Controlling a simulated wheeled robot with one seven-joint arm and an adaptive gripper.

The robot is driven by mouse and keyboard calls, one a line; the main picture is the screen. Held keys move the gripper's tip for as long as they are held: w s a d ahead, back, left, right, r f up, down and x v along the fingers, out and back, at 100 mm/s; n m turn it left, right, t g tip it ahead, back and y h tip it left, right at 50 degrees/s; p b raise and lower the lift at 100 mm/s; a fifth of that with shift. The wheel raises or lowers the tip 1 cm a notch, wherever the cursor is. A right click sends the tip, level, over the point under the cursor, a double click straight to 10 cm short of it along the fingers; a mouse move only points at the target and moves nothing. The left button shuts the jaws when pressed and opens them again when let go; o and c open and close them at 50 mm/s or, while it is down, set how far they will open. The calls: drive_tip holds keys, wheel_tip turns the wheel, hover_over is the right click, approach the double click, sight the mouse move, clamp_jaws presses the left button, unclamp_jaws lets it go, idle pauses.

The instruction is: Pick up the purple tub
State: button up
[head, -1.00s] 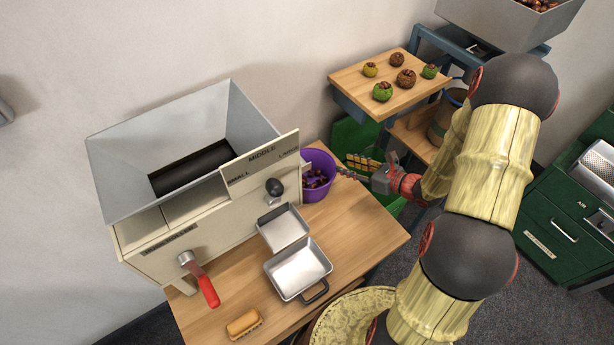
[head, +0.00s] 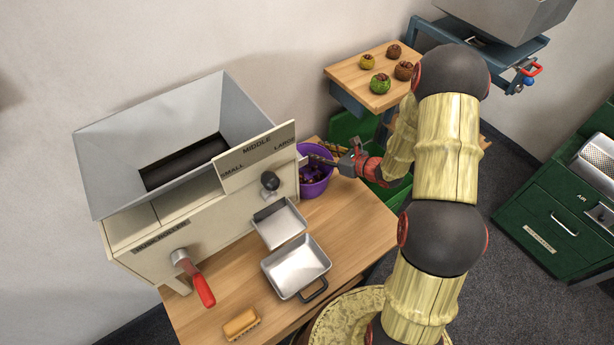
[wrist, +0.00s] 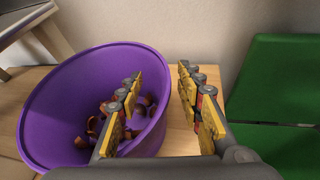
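The purple tub (head: 317,180) stands upright on the wooden table beside the right end of the sorting machine. In the wrist view the tub (wrist: 60,95) fills the left side and holds several brown chestnuts or shell pieces. My gripper (head: 325,158) reaches in from the right at the tub's rim. In the wrist view my gripper (wrist: 160,105) is open, one finger over the tub's inside and the other outside its right wall. The tub's right rim runs between the fingers, and I cannot tell whether either touches it.
The sorting machine (head: 205,205) stands close on the tub's left. Two metal trays (head: 296,268) and a brush (head: 241,323) lie on the table (head: 345,225). A green container (wrist: 275,80) stands right of the table. A board (head: 372,72) with several burrs is behind.

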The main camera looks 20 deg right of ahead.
drive_tip(key=c, duration=0.3)
clamp_jaws()
idle(0.6)
